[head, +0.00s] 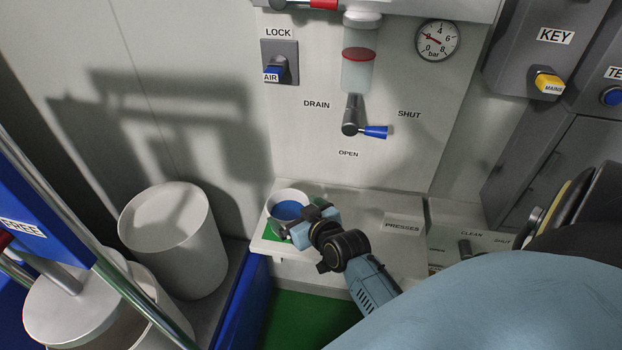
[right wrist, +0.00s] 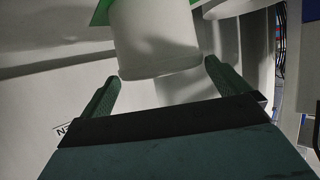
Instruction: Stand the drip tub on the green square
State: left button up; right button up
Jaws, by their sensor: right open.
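The drip tub (head: 288,195) is a small white round tub with blue inside. It stands upright on the shelf, over the green square (head: 268,234), whose edge shows at its left and front. How fully its base lies within the square is hidden. My right gripper (head: 307,222) is at the tub's front right side. In the right wrist view, the tub (right wrist: 155,42) appears upside down between and just beyond the open fingers (right wrist: 160,75), with a strip of green square (right wrist: 102,13) by its base. My left gripper is out of view.
The pale shelf (head: 365,205) has free room right of the tub, towards the PRESSES label (head: 403,225). Above are the drain lever (head: 353,115) and clear bowl (head: 358,72). A large white drum (head: 175,245) stands at the left.

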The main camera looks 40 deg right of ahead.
jog(key=p+v, duration=0.1)
jog(key=v, duration=0.9)
